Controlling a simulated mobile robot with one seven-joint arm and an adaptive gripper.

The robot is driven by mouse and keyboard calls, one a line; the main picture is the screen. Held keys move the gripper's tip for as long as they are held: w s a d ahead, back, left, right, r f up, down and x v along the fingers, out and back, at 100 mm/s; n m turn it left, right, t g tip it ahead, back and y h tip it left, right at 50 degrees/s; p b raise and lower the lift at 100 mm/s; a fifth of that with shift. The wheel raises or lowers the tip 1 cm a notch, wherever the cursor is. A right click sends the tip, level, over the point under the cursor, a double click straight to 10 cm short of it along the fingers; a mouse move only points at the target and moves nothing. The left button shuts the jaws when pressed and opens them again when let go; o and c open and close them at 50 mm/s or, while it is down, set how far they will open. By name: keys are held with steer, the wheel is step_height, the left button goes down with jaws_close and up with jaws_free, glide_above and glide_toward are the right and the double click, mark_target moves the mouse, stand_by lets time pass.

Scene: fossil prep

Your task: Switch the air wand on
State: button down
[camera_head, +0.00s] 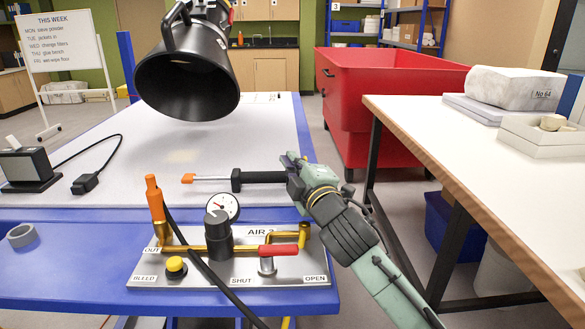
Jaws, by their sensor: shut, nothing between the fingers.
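The air panel (205,281), marked AIR 2, sits at the table's front edge. Its red lever (278,250) is on a silver stem between the SHUT and OPEN labels, with its grip pointing right. An orange-handled fitting (155,198), probably the air wand, stands upright at the panel's left by the OUT label. A black hose runs down beside it. A white gauge (224,206) sits above a black knob (218,232); its reading is too small to tell.
A yellow button (176,265) is by the BLEED label. A black extraction hood (188,85) hangs over the table. A grey box (28,167) with a cable and a tape roll (21,236) lie left. A white-topped bench (470,160) and red bin (385,100) stand right.

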steer(key=v, duration=1.2)
steer(key=shift+s+f, duration=0.1)
